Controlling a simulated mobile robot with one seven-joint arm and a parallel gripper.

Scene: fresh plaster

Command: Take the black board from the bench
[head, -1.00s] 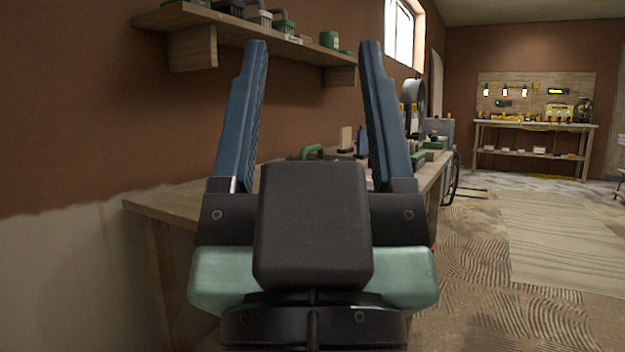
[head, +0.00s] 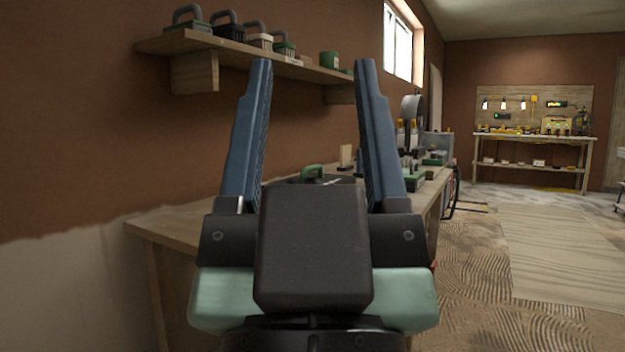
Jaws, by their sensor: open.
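The wooden bench (head: 175,225) runs along the left wall, away from me. On it, between my fingers, a dark flat thing (head: 345,180) shows just above my gripper's body, with a green handle (head: 312,172) at its left. It may be the black board, but most of it is hidden behind my gripper, so I cannot tell its shape. My gripper (head: 313,64) is open and empty, its two blue fingers pointing up and forward. It appears nearer to me than the dark thing, and I see no contact.
A wall shelf (head: 255,58) above the bench holds several handled brushes and a green tub (head: 329,61). Tools and boxes crowd the bench's far part, including a small upright tan block (head: 346,156). The near left of the bench top is bare. Open floor lies to the right.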

